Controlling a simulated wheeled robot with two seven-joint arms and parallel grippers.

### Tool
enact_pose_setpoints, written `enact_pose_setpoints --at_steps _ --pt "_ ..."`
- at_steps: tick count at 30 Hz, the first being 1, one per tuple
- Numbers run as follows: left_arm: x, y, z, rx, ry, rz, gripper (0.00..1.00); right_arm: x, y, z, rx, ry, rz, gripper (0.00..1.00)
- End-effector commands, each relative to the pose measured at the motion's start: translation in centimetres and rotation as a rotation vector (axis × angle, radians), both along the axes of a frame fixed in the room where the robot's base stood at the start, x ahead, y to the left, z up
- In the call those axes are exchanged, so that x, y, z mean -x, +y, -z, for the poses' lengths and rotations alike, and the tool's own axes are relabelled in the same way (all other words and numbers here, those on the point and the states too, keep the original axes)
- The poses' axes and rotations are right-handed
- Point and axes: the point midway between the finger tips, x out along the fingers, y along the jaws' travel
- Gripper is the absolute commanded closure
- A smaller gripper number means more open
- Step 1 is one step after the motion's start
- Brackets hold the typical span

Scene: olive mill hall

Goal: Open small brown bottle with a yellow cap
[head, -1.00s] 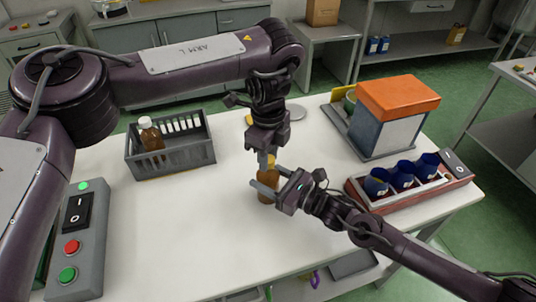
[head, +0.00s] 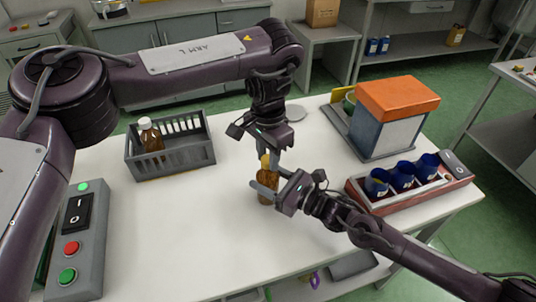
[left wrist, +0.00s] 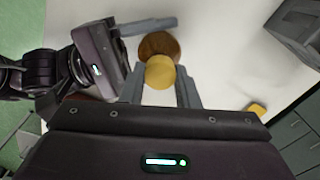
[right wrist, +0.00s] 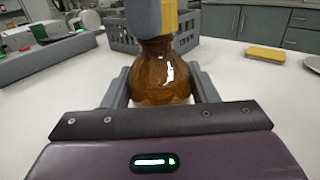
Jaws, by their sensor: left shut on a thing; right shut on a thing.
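The small brown bottle (head: 267,196) stands upright on the white table, and its yellow cap (head: 265,163) is at its top. My right gripper (head: 271,184) is shut on the bottle's body from the right. The right wrist view shows the brown glass (right wrist: 160,75) between both fingers. My left gripper (head: 268,158) points down from above and is shut on the cap. The left wrist view shows the cap (left wrist: 160,72) between its fingers, with the bottle (left wrist: 158,45) below. I cannot tell whether the cap is loose on the neck.
A grey crate (head: 172,173) at the left holds another brown bottle (head: 150,136) with a white cap. A switch box (head: 92,262) is at the front left. An orange-topped machine (head: 390,125) and a tray with blue cups (head: 420,192) stand at the right. The front middle is clear.

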Motion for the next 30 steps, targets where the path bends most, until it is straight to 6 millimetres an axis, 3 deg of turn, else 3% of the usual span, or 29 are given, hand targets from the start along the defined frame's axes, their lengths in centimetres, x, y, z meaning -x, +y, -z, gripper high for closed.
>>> enact_pose_setpoints --at_steps 30 --pt "-0.1 0.0 -2.3 0.000 -0.003 0.002 0.99 0.1 0.1 0.0 -0.001 0.000 -0.002 1.00"
